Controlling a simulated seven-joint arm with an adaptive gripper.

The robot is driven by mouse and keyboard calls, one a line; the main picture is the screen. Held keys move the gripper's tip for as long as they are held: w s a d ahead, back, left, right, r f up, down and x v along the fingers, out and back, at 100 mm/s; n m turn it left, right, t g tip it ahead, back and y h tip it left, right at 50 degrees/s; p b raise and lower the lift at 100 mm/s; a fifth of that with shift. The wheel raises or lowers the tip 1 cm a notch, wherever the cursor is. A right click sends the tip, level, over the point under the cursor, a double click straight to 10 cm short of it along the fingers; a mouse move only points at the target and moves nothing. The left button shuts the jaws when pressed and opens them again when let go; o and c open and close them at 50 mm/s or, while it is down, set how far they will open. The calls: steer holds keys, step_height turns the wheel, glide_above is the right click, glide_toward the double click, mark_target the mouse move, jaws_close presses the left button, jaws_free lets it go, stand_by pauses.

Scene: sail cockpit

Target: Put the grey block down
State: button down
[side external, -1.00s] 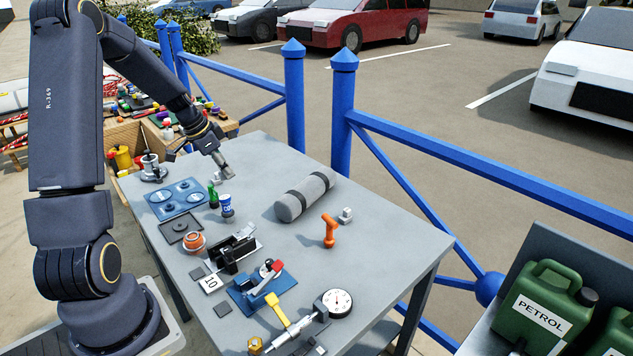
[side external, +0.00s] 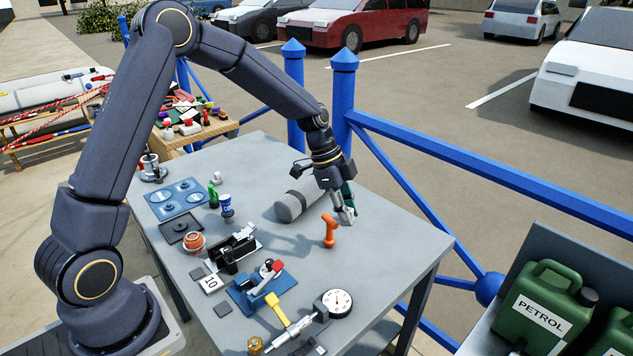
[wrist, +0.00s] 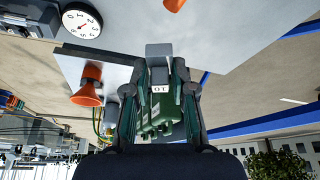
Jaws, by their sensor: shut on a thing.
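A small grey block (wrist: 159,56) sits between my fingertips in the wrist view. My gripper (side external: 345,211) is shut on it near the far right edge of the grey table (side external: 390,250). In the side view the fingers largely cover the block, so I cannot tell whether it touches the tabletop.
A grey cylinder with dark bands (side external: 290,208) lies beside my gripper, partly hidden by it. A dial gauge (side external: 335,303), blue clamp (side external: 262,288) and blue plate (side external: 177,199) occupy the near and left table. Blue railings (side external: 480,165) run behind. Clear tabletop lies to the right.

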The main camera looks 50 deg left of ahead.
steer(key=w+f, duration=0.2)
steer(key=w, duration=0.3)
glide_above(378, 241)
steer(key=a, duration=0.1)
steer(key=f, duration=0.6)
steer(key=shift+s+f, duration=0.2)
steer(key=shift+s, duration=0.1)
steer(key=shift+f, duration=1.5)
steer(key=shift+a+f, duration=0.1)
steer(key=shift+f, duration=0.1)
steer(key=c, duration=1)
jaws_free()
steer(key=shift+o, duration=0.2)
